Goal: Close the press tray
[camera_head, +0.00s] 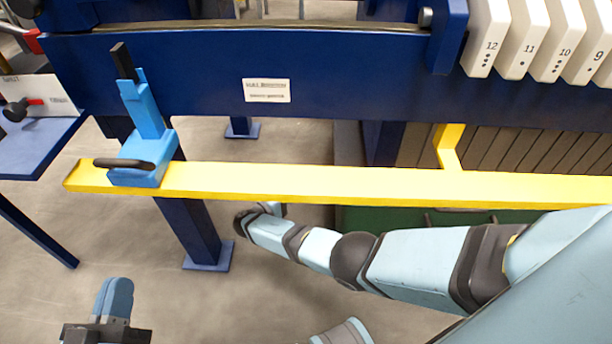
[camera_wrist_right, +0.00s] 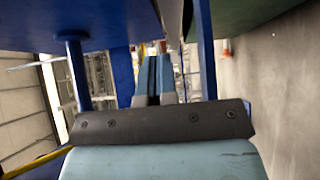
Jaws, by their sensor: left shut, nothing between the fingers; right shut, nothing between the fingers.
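A green panel (camera_head: 385,217), which may be the press tray, shows below the yellow bar (camera_head: 330,185) under the row of plates. Most of it is hidden by the bar and my right arm. A green underside (camera_wrist_right: 245,15) also shows at the top right in the right wrist view. My right arm reaches left below the yellow bar in the head view, with its gripper end largely hidden. In the right wrist view, the right gripper (camera_wrist_right: 153,78) is shut and empty, pointing between blue frame parts. My left gripper (camera_head: 114,298) is shut and empty at the lower left, apart from the press.
A light blue lever clamp (camera_head: 145,150) sits on the bar's left end. A blue beam (camera_head: 200,75) and blue leg (camera_head: 190,225) stand behind. Numbered white plate handles (camera_head: 485,35) line the upper right. Concrete floor (camera_head: 200,310) lies clear between my arms.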

